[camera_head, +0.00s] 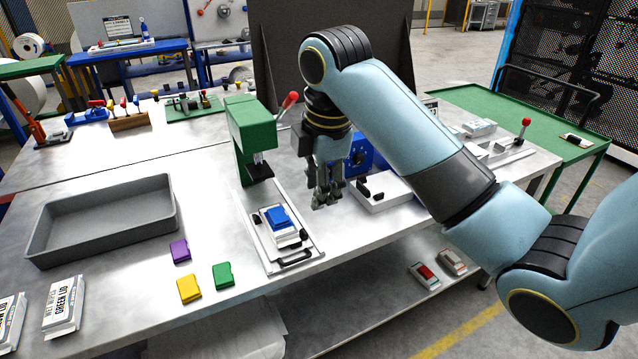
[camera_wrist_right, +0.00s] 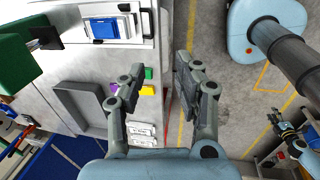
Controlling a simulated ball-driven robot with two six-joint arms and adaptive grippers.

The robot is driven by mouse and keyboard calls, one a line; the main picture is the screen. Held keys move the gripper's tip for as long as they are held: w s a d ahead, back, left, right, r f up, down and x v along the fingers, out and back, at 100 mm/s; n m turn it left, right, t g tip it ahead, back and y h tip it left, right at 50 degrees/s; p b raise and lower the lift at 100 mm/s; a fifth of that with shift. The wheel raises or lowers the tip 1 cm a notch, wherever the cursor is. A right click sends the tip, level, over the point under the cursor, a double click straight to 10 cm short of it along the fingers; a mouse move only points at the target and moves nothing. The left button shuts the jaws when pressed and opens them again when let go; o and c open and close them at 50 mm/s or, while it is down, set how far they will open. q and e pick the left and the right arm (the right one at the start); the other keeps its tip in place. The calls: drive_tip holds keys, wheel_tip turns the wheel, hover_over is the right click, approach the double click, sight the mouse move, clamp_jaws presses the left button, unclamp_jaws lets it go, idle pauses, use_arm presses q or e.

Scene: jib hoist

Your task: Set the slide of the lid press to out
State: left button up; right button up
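The lid press (camera_head: 248,135) is green, with a red-knobbed lever (camera_head: 289,100) and a dark ram above its base. Its slide (camera_head: 295,258) is a pale plate with a dark handle at the front. The plate extends forward of the press head, toward the table's front edge. A white box with a blue lid (camera_head: 277,217) sits on it, clear of the ram. My right gripper (camera_head: 328,195) is open and empty, right of the press and apart from the handle; its spread fingers show in the right wrist view (camera_wrist_right: 158,78). A dark part low at the right there looks like my left gripper, its fingers unclear.
A grey bin (camera_head: 105,225) stands left of the press. Purple (camera_head: 180,250), yellow (camera_head: 189,289) and green (camera_head: 223,275) lids lie in front. A blue device (camera_head: 358,153) and a white fixture (camera_head: 378,190) stand to the right. The table's front edge is close to the slide.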

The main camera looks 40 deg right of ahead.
drive_tip(key=shift+r, duration=0.1)
drive_tip(key=b, duration=0.9)
approach(308, 255)
drive_tip(key=f, duration=0.2)
drive_tip(key=w+f, duration=0.1)
drive_tip(key=f, duration=0.5)
drive_tip(key=shift+w+d, duration=0.15)
drive_tip(key=shift+w, duration=0.15)
drive_tip(key=shift+c, duration=0.2)
clamp_jaws()
